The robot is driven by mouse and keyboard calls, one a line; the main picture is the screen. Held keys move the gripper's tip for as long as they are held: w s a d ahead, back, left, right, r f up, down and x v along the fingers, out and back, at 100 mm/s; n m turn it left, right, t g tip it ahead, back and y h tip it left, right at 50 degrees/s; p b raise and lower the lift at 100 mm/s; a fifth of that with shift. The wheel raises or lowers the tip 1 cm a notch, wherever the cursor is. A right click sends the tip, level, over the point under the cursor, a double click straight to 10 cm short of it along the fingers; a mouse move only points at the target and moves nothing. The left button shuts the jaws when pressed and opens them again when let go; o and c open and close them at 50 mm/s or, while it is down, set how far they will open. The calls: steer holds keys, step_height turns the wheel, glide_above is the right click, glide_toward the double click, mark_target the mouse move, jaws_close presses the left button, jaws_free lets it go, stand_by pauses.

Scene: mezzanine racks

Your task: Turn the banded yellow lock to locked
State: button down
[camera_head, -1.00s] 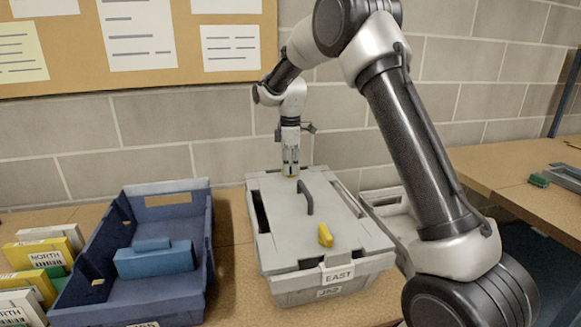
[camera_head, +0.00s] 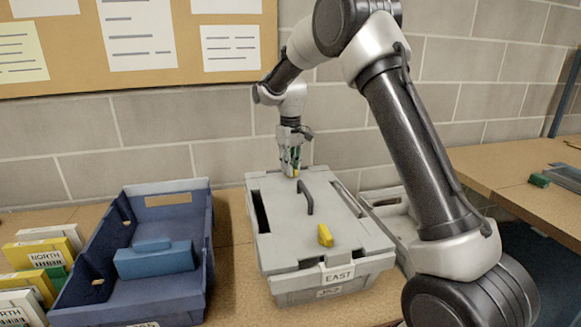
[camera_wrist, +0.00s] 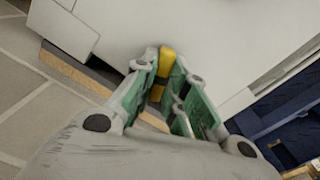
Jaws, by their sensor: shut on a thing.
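A grey lidded crate (camera_head: 283,227) labelled EAST stands on the bench, with a dark handle (camera_head: 306,197) on its lid. The banded yellow lock (camera_wrist: 167,62) shows between my fingertips in the wrist view, yellow with a dark band. In the head view only a bit of its yellow (camera_head: 296,173) shows at the lid's far end. My gripper (camera_head: 291,174) points down there, shut on this lock; its green-padded fingers (camera_wrist: 162,85) flank it. A second yellow lock (camera_head: 325,236), with no band that I can make out, sits at the lid's near end.
A blue open crate (camera_head: 200,240) holding a blue block (camera_head: 154,260) stands to the left. White, yellow and green boxes (camera_head: 45,252) stand at the far left. A light grey container (camera_head: 395,213) is close on the right. The block wall (camera_head: 160,128) is right behind the lid's far end.

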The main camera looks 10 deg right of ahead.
steer(key=m, duration=0.4)
steer(key=shift+m, duration=0.4)
stand_by(0.4)
steer(key=c, duration=1.4)
jaws_free()
steer(key=shift+c, duration=0.2)
step_height(320, 180, up, 12)
